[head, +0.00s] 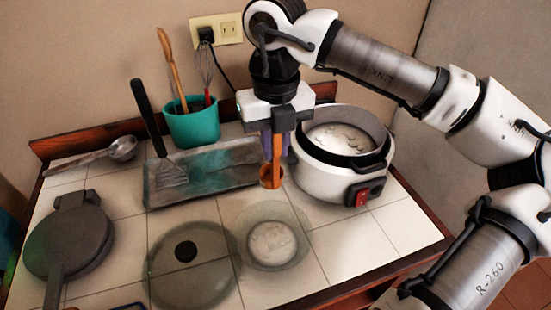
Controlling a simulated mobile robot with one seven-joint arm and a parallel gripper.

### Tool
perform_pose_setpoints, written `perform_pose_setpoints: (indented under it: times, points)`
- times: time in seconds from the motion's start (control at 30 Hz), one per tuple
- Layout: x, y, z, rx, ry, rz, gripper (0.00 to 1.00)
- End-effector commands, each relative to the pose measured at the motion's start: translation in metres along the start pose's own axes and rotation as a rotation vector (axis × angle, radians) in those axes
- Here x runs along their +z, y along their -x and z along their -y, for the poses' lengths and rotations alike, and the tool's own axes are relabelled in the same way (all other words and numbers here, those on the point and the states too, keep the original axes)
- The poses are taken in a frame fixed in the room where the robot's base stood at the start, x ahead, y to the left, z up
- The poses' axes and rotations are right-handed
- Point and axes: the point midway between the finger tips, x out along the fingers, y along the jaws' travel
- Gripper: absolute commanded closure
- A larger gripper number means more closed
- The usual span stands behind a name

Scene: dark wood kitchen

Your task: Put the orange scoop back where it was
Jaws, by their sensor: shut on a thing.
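The orange scoop (277,172) hangs upright below my gripper (278,137), cup end down. My gripper is shut on the upper part of its handle. The scoop's cup is by the right end of the metal tray (215,191), left of the rice cooker. I cannot tell whether the cup touches the surface below.
The open white rice cooker (322,172) holds white contents. A glass bowl (300,226) with white contents and a glass lid (200,290) lie in front. Front-right tiles are clear.

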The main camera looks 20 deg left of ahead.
Motion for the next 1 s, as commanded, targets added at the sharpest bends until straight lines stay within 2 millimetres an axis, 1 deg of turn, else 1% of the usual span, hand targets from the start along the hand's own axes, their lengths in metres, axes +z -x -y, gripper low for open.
perform_pose_setpoints:
  times: [0.17, 0.3, 0.4, 0.63, 0.77, 0.8, 0.97, 1.0]
  points:
    - [-0.001, -0.013, 0.0, 0.001, 0.0, -0.002, 1.0]
    - [-0.001, -0.035, 0.0, 0.002, 0.001, -0.003, 1.0]
    - [-0.001, -0.044, 0.0, 0.001, 0.0, -0.001, 1.0]
    - [0.0, -0.045, 0.0, 0.0, 0.0, 0.0, 1.0]
    - [0.0, -0.049, 0.0, 0.0, -0.001, 0.0, 1.0]
    - [0.0, -0.049, 0.0, 0.0, -0.001, 0.0, 0.83]
    - [0.0, -0.048, 0.0, 0.0, 0.0, 0.0, 0.62]
    - [0.0, -0.048, 0.0, 0.0, 0.0, 0.0, 0.62]
